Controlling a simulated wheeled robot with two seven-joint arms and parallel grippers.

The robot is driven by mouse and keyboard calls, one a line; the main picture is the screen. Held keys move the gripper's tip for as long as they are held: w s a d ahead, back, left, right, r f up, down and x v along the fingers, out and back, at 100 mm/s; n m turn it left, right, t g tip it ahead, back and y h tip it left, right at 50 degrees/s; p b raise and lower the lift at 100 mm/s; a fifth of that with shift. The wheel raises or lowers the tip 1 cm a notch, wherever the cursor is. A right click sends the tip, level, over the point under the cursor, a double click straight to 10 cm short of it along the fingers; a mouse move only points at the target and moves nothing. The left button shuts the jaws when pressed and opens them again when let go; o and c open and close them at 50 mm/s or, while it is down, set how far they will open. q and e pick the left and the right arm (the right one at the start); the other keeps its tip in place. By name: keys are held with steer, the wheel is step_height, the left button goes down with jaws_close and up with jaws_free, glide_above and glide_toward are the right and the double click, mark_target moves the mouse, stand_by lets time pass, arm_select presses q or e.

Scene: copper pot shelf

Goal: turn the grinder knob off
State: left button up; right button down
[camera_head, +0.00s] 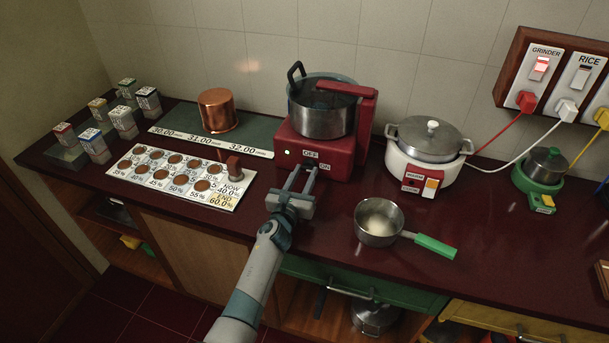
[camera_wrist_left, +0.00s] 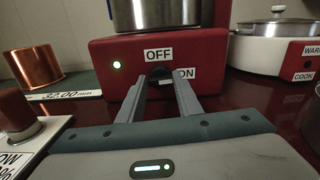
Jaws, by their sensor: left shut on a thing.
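The red grinder (camera_head: 326,151) stands against the wall, with a steel drum (camera_head: 322,112) on top. Its front face has OFF and ON labels and a lit green lamp (camera_head: 286,153). In the left wrist view the dark knob (camera_wrist_left: 160,74) sits below the OFF label (camera_wrist_left: 158,55) and left of the ON label (camera_wrist_left: 186,73). My left gripper (camera_head: 301,172) reaches the front face, its fingers (camera_wrist_left: 161,88) closed on either side of the knob. The knob's pointing direction is hard to tell. My right gripper is not in view.
A copper pot (camera_head: 217,112) and a labelled percent board (camera_head: 182,176) are on the left. A saucepan with a green handle (camera_head: 379,222) and a white rice cooker (camera_head: 428,153) are on the right. The wall's GRINDER switch (camera_head: 539,68) glows red.

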arm_select(q)
steer(key=n, duration=0.3)
steer(key=shift+a+f+b, duration=0.1)
steer(key=shift+b, duration=0.3)
steer(key=shift+n+b, duration=0.3)
steer(key=shift+n, duration=1.3)
steer(key=o, duration=1)
steer(key=shift+o, duration=0.2)
